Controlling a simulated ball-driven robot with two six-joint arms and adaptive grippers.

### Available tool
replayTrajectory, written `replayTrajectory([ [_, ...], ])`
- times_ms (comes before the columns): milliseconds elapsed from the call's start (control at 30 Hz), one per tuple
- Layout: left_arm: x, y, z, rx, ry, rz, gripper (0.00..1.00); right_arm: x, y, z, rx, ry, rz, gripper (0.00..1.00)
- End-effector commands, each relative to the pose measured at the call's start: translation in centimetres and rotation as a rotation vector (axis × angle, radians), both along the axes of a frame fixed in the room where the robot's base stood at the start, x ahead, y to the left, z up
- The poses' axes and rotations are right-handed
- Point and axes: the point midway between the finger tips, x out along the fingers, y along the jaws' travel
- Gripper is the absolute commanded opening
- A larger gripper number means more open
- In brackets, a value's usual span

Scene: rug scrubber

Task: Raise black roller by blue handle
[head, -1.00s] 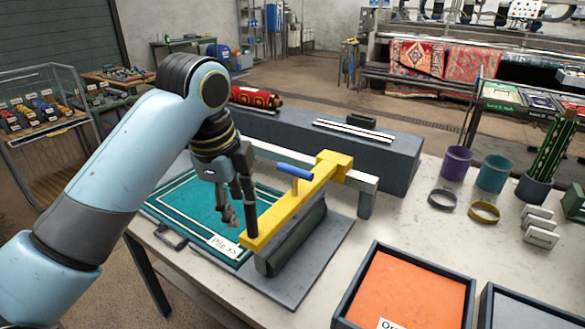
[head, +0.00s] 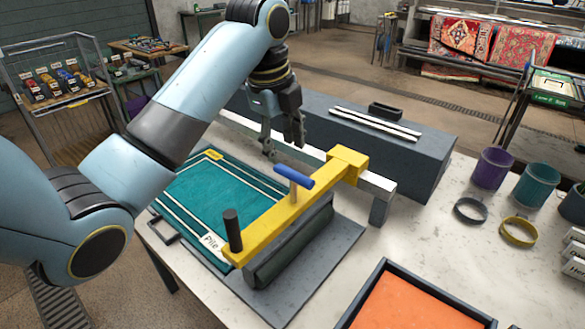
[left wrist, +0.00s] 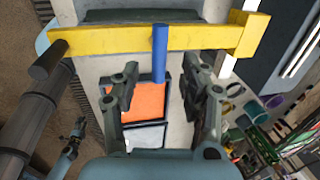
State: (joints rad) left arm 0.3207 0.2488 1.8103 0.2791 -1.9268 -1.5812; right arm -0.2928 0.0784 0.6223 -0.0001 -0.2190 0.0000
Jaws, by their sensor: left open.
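The black roller (head: 290,246) lies low under a yellow arm (head: 275,222). The blue handle (head: 294,177) stands on a short post on top of that arm. My left gripper (head: 284,150) is open and empty, above and behind the handle in the head view. In the left wrist view the blue handle (left wrist: 159,52) lies between the lines of my left gripper's (left wrist: 161,72) two fingers, apart from both. What appears to be my right gripper (left wrist: 77,130) shows small at the lower left there; its opening is unclear.
A black knob (head: 232,230) stands at the yellow arm's near end. A teal rug sample (head: 215,195) lies left of the roller on the table. An orange tray (head: 415,305) is at the front right. A long grey block (head: 400,155) stands behind. Purple (head: 493,168) and teal (head: 537,184) cups stand at right.

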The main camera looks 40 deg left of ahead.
Motion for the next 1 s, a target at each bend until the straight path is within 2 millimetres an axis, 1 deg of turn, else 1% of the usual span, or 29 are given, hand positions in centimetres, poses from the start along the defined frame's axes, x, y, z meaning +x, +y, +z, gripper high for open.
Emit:
replayTrajectory([
  [33, 0.1, -0.1, -1.0, -0.004, 0.006, 0.001, 0.44, -0.9, -0.1, 0.2, 0.000, 0.013, 0.000, 0.40],
  [100, 0.3, -0.1, -2.4, -0.003, 0.006, 0.001, 0.44, -1.9, -0.1, 0.4, -0.002, 0.028, 0.000, 0.40],
  [200, 0.8, -0.1, -4.3, -0.003, 0.005, 0.001, 0.44, -2.6, -0.2, 0.7, -0.002, 0.038, 0.000, 0.40],
  [300, 1.1, -0.2, -6.0, -0.002, 0.004, 0.002, 0.44, -2.3, -0.3, 0.9, -0.003, 0.033, 0.000, 0.40],
  [400, 1.4, -0.2, -7.1, -0.002, 0.002, 0.001, 0.44, -1.2, -0.3, 1.2, -0.004, 0.018, 0.000, 0.40],
  [500, 1.5, -0.2, -7.8, -0.001, 0.002, 0.001, 0.44, -0.1, -0.3, 1.3, -0.003, 0.000, 0.001, 0.40],
  [567, 1.6, -0.2, -8.0, -0.001, 0.000, 0.001, 0.44, 0.3, -0.3, 1.4, -0.003, -0.005, 0.001, 0.40],
  [800, 1.6, -0.2, -8.1, -0.001, 0.000, 0.001, 0.44, -0.2, -0.3, 1.3, -0.003, 0.002, 0.001, 0.40],
  [1000, 1.6, -0.2, -8.1, -0.001, 0.000, 0.001, 0.18, -0.9, -0.3, 1.3, -0.003, 0.013, 0.001, 0.40],
])
